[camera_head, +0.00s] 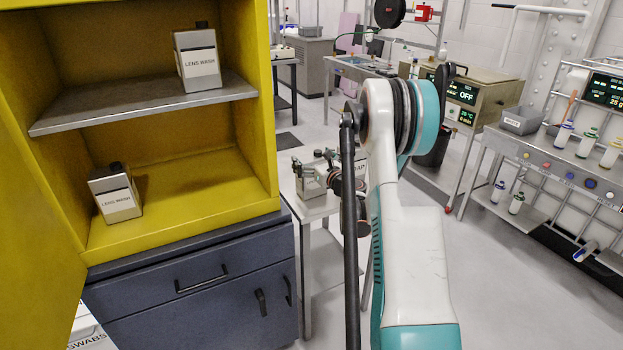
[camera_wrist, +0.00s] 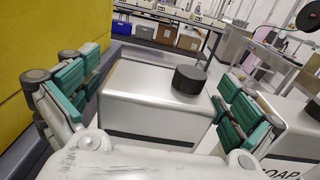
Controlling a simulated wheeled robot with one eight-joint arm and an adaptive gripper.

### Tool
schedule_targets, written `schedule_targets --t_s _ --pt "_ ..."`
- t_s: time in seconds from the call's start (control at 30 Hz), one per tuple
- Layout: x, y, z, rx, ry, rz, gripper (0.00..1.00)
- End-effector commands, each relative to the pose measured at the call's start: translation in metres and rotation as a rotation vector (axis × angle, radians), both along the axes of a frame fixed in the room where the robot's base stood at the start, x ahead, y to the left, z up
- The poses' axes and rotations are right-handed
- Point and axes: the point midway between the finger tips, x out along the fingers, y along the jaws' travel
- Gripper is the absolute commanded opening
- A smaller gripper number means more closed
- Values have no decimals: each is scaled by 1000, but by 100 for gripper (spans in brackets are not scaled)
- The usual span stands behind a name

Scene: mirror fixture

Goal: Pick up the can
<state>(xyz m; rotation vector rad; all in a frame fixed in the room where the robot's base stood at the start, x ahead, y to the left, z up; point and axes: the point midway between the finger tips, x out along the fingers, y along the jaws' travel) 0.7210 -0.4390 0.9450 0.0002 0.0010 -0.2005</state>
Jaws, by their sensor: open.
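A silver metal can with a black cap (camera_wrist: 150,98) stands upright between the two fingers of my gripper (camera_wrist: 158,92) in the wrist view. The green-padded fingers are open, one at each side of the can, with a visible gap on the left. Whether the right finger touches it is hard to tell. In the head view the same can (camera_head: 308,182) stands on a small table (camera_head: 318,208), and my gripper (camera_head: 322,172) is at it, partly hidden by my arm. Its label cannot be read.
A second silver can marked SOAP (camera_wrist: 293,135) stands close to the right finger. A yellow cabinet (camera_head: 225,190) stands at the left, with a lens wash can on its upper shelf (camera_head: 198,62) and another at its bottom (camera_head: 116,193). A blue-grey drawer unit (camera_head: 200,290) is below.

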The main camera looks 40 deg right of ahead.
Motion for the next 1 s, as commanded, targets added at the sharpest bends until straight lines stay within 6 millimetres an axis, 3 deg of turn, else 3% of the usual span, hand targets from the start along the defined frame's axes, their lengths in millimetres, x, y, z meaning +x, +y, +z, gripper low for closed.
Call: schedule_targets --t_s 0.13,0.5,0.8,1.0 --pt "0 0 1 0 0 0 98" --pt "-1 0 0 0 0 -1 16" --pt "-1 0 4 1 0 -1 16" --pt "-1 0 30 1 -1 -1 16"
